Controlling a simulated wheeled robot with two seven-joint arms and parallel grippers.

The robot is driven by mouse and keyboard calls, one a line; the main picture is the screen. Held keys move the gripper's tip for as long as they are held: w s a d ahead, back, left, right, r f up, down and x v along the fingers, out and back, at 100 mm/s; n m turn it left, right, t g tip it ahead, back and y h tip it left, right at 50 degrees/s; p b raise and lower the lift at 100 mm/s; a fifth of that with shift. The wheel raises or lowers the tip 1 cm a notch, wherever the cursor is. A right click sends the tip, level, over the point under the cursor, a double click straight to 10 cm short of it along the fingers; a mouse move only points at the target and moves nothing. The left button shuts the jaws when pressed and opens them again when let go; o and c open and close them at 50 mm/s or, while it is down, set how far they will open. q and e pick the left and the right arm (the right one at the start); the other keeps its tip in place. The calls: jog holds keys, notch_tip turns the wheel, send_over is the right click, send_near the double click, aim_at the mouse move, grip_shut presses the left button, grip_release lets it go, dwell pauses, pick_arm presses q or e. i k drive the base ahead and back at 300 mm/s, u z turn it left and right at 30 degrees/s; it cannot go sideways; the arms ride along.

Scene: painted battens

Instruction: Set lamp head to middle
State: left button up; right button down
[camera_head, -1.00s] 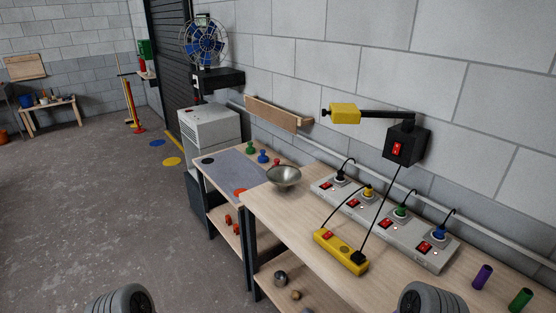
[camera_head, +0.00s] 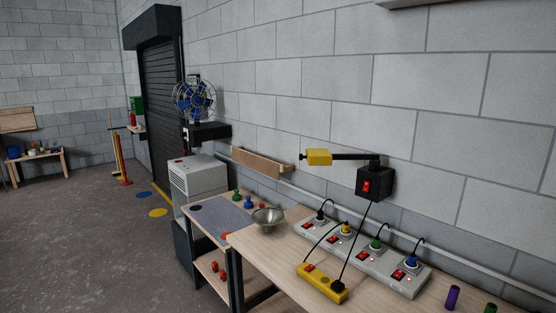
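The yellow lamp head (camera_head: 319,157) sits at the left end of a black arm (camera_head: 352,156). The arm runs level from a black wall box (camera_head: 376,184) with a red switch (camera_head: 367,186). The lamp head is out over the workbench, to the left of the box, with a small dark knob at its left end. A black cord drops from the box to a yellow power block (camera_head: 322,283) on the bench. Neither of my grippers is in view, and nothing touches the lamp.
A grey power strip (camera_head: 361,257) with several plugs lies along the wall below the lamp. A metal bowl (camera_head: 268,220) stands to its left. Purple (camera_head: 452,298) and green (camera_head: 490,308) cylinders stand at the bench's right. Open floor (camera_head: 85,250) lies to the left.

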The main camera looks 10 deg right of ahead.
aim_at(314, 158)
jog(key=u, duration=1.05)
jog(key=i, duration=1)
jog(key=z, duration=2.55)
jog(key=i, duration=0.8)
jog(key=u, duration=0.15)
